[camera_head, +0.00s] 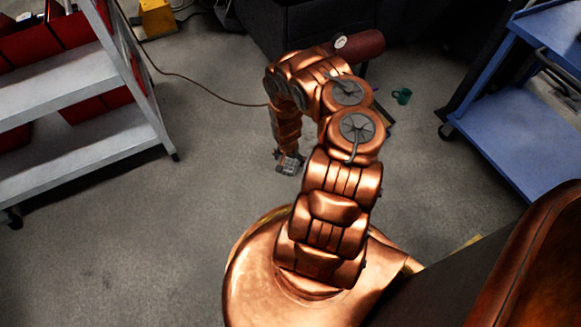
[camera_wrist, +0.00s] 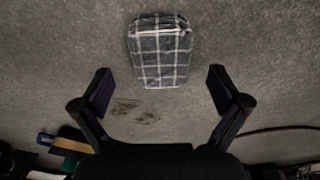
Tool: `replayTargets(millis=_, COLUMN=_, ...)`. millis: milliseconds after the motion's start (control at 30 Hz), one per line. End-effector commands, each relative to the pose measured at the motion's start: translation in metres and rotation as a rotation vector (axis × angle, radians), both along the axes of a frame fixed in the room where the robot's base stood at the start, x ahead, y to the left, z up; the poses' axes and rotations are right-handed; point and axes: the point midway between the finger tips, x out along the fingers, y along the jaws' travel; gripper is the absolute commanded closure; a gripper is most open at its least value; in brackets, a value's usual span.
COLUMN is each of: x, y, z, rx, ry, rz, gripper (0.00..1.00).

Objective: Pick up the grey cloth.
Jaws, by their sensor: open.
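The grey cloth (camera_wrist: 160,62) is a folded, dark grey pad with a white check. It lies on the floor at the top middle of the wrist view. In the head view, a small grey checked patch of it (camera_head: 287,168) shows at the end of my arm. My gripper (camera_wrist: 160,71) is open, its two fingers apart to the left and right of the cloth's lower part in the picture. Neither finger appears to touch it. In the head view my gripper (camera_head: 291,156) points down close to the cloth; the exact height gap cannot be told.
A grey shelf rack (camera_head: 75,85) with red bins stands at left, a blue cart (camera_head: 525,135) at right. A teal mug (camera_head: 402,96) stands on the floor beyond my arm. A cable (camera_head: 205,88) crosses the floor. Floor around the cloth is clear, with dark stains (camera_wrist: 125,107).

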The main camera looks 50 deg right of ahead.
Motion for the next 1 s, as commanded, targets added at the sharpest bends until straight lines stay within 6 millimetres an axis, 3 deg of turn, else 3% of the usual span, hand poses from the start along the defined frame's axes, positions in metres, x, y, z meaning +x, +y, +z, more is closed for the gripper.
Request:
replayTargets(millis=33, x=0.000, y=-0.002, z=-0.011, rx=0.000, ry=0.000, rz=0.001, gripper=0.02)
replayTargets(millis=233, x=0.001, y=-0.004, z=-0.026, rx=0.000, ry=0.002, rz=0.002, gripper=0.02)
replayTargets(millis=667, x=0.002, y=-0.005, z=-0.028, rx=0.000, ry=0.001, rz=0.001, gripper=0.03)
replayTargets(millis=1000, x=0.001, y=-0.004, z=-0.028, rx=0.000, ry=0.001, rz=0.001, gripper=0.39)
